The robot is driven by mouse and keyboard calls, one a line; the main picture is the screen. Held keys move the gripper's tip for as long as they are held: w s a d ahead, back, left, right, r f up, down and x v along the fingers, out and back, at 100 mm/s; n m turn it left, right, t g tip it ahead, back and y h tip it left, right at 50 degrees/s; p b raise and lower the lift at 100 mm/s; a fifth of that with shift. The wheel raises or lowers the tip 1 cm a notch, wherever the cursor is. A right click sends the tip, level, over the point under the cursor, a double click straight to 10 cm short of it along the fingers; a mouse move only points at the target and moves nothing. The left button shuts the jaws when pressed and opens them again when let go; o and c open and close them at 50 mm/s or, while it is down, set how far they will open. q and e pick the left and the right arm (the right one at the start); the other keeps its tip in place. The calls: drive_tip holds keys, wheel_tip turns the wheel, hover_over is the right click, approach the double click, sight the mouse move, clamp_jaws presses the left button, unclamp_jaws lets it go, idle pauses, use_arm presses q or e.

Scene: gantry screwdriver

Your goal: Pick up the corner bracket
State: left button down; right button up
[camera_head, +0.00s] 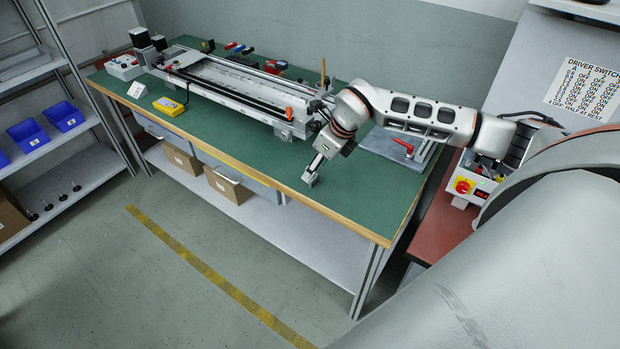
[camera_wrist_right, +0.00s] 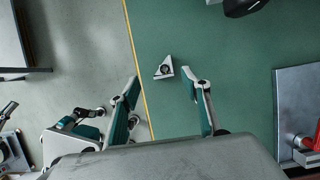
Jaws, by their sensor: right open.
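The corner bracket (camera_wrist_right: 164,68) is a small pale triangular piece with a dark round spot, lying on the green bench top in the right wrist view. My right gripper (camera_wrist_right: 161,80) is open and empty, its two fingers spread to either side of and just short of the bracket in that picture. In the head view my right gripper (camera_head: 316,167) points down over the front part of the bench. A small grey shape shows at its tip there; I cannot tell bracket from fingertips. My left gripper is not in view.
The gantry rail (camera_head: 225,85) runs along the green bench (camera_head: 235,140) behind the gripper. A grey plate with a red handle (camera_head: 403,144) is to the right. A yellow device (camera_head: 168,106) lies at the left. The bench front around the bracket is clear.

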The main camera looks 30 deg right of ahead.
drive_tip(key=x, duration=0.5)
drive_tip(key=shift+d, duration=0.25)
drive_tip(key=c, duration=1.1)
drive_tip(key=shift+r, duration=0.1)
